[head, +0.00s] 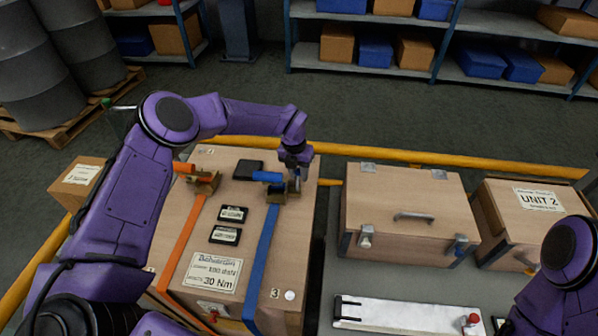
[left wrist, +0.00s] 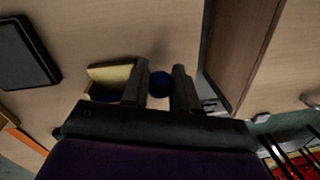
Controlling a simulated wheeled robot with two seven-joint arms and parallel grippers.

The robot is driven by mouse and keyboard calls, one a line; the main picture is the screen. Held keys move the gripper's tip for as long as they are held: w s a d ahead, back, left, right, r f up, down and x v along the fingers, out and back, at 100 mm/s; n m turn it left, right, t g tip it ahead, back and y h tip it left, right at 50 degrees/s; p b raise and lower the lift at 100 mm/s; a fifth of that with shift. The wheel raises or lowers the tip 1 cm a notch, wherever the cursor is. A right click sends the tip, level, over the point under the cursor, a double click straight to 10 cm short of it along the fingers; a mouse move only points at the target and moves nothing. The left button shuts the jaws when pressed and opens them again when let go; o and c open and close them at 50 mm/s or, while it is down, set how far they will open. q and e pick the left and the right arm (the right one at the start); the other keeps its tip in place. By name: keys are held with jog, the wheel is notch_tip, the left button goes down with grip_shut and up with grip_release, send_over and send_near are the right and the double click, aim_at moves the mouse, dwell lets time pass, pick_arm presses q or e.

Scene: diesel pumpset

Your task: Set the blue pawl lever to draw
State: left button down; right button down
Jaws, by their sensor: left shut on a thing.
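The blue pawl lever (head: 267,177) sits on the blue strap's ratchet, on top of the wooden crate (head: 205,268). It points left in the head view. My left gripper (head: 294,178) is over the ratchet at the lever's right end, pointing down. In the left wrist view the lever's round blue end (left wrist: 160,84) lies between the two fingers of my left gripper (left wrist: 160,88), which is shut on it. The brass-coloured ratchet body (left wrist: 110,76) is beside the fingers there. My right gripper is out of view.
An orange lever (head: 184,168) and orange strap (head: 184,245) are on the same crate, to the left. Black plates (head: 233,214) lie between the straps. A wooden case (head: 405,210) stands to the right, past a narrow gap. A yellow rail (head: 370,155) runs behind.

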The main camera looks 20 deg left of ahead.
pick_arm(q)
jog(key=shift+s+r+t, duration=0.25)
jog(key=shift+t, duration=0.25)
jog(key=shift+s+t+y, duration=0.1)
jog(key=shift+t+y, duration=0.2)
jog(key=shift+t, duration=0.1)
jog(key=t+b, duration=0.1)
jog(key=b, duration=0.1)
jog(key=s+t+b, duration=0.1)
jog(key=t+b, duration=0.1)
jog(key=b, duration=0.1)
jog(key=shift+s+d+r+y+b, duration=0.2)
jog(key=shift+d+y+b, duration=0.05)
jog(key=shift+y+b, duration=0.05)
jog(key=shift+r, duration=0.3)
jog(key=c, duration=0.9)
grip_release()
